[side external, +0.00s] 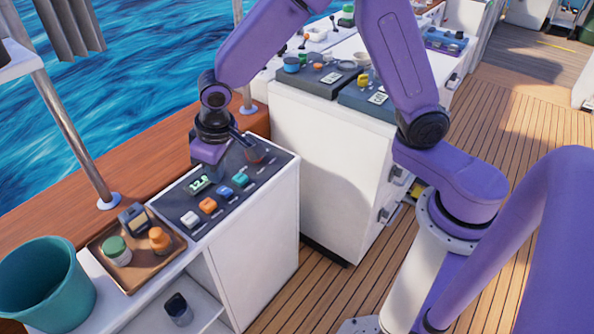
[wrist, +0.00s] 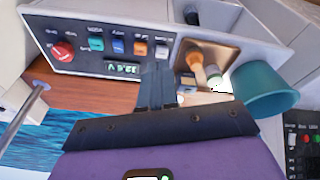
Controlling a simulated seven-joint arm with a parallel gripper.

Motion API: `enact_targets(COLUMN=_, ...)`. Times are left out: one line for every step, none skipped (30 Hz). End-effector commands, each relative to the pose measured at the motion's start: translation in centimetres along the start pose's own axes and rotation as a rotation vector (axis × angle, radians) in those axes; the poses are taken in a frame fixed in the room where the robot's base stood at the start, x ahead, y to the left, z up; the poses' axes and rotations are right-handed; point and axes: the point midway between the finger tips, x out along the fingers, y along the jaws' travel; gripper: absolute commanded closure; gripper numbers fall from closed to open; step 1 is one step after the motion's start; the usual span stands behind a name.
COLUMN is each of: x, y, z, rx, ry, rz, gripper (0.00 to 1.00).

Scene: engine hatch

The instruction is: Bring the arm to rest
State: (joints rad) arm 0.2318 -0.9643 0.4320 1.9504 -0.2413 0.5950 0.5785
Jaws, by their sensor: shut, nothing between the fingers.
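My gripper (wrist: 157,86) shows in the wrist view as two dark fingers pressed together, with nothing between them. In the side external view its purple hand is over the back left part of the control panel (side external: 226,196), and its fingertips cannot be made out. The panel has a lit display (side external: 199,184) and several coloured switches in a row. A red knob (wrist: 63,50) is at the panel's left end in the wrist view. I cannot tell whether the fingers touch anything.
A brown tray (side external: 131,285) beside the panel holds a green-lidded jar (side external: 116,251), an orange item (side external: 160,240) and a dark boxy item (side external: 133,218). A teal bucket (side external: 48,285) stands at the left. A metal post (side external: 70,125) rises by the wooden rail. Deck floor is clear.

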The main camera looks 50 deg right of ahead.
Motion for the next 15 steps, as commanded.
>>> enact_targets(x=-1.4, y=0.2, z=1.6, rx=-0.041, ry=-0.006, rz=-0.007, gripper=1.0)
enact_targets(x=-2.1, y=0.2, z=2.5, rx=-0.068, ry=-0.01, rz=-0.011, gripper=1.0)
enact_targets(x=-3.0, y=0.4, z=3.8, rx=-0.104, ry=-0.019, rz=-0.016, gripper=1.0)
enact_targets(x=-3.6, y=0.5, z=4.8, rx=-0.132, ry=-0.025, rz=-0.02, gripper=1.0)
enact_targets(x=-4.3, y=0.6, z=5.8, rx=-0.16, ry=-0.03, rz=-0.024, gripper=1.0)
enact_targets(x=-5.1, y=0.8, z=7.1, rx=-0.197, ry=-0.039, rz=-0.03, gripper=1.0)
enact_targets(x=-5.7, y=0.9, z=8.2, rx=-0.223, ry=-0.043, rz=-0.035, gripper=1.0)
enact_targets(x=-6.3, y=1.1, z=9.2, rx=-0.252, ry=-0.05, rz=-0.039, gripper=1.0)
enact_targets(x=-7.0, y=1.4, z=10.7, rx=-0.289, ry=-0.058, rz=-0.046, gripper=1.0)
enact_targets(x=-7.5, y=1.6, z=11.8, rx=-0.317, ry=-0.064, rz=-0.052, gripper=1.0)
enact_targets(x=-8.1, y=1.8, z=12.9, rx=-0.345, ry=-0.069, rz=-0.057, gripper=1.0)
enact_targets(x=-8.7, y=2.1, z=14.4, rx=-0.382, ry=-0.077, rz=-0.064, gripper=1.0)
enact_targets(x=-9.2, y=2.4, z=15.5, rx=-0.411, ry=-0.084, rz=-0.07, gripper=1.0)
enact_targets(x=-9.6, y=2.6, z=16.6, rx=-0.441, ry=-0.088, rz=-0.077, gripper=1.0)
enact_targets(x=-10.2, y=3.0, z=18.1, rx=-0.479, ry=-0.097, rz=-0.084, gripper=1.0)
